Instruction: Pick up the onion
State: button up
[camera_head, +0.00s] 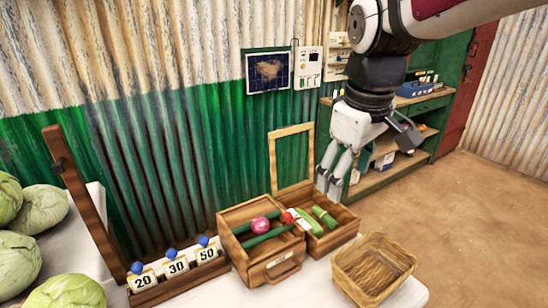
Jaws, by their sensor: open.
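A small round pink-purple thing, which looks like the onion (261,225), sits in the left part of a wooden box (274,270), beside green stalks (268,238). My gripper (328,186) is open and points down, to the right of the onion and above the box's right part. It is apart from the onion, and nothing shows between its fingers. The onion's underside is hidden.
The box's right part (340,241) holds green bundles (324,216) and something red (288,217). An empty-looking wicker basket (374,268) stands at right. Weights marked 20, 30, 50 (176,268), a wooden post (84,205) and cabbages (38,209) are left. An upright wooden frame (273,163) stands behind.

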jog(key=w+a+f+n+g, duration=0.1)
jog(key=w+a+f+n, duration=0.35)
jog(key=w+a, duration=0.35)
jog(key=n+g+y+b, duration=0.1)
jog(key=n+b, duration=0.1)
jog(key=n, duration=0.1)
send_near(261, 220)
notch_tip(261, 220, down, 4)
jog(key=shift+r, duration=0.1)
jog(key=shift+w+a+f+p, duration=0.1)
jog(key=shift+a+f+p, duration=0.1)
jog(key=shift+f, duration=1.25)
jog(key=shift+w+a+f+p, duration=0.1)
jog(key=shift+a+f+p, duration=0.1)
jog(key=shift+f, duration=1.3)
jog(key=c, duration=1.4)
jog(key=shift+o, duration=0.2)
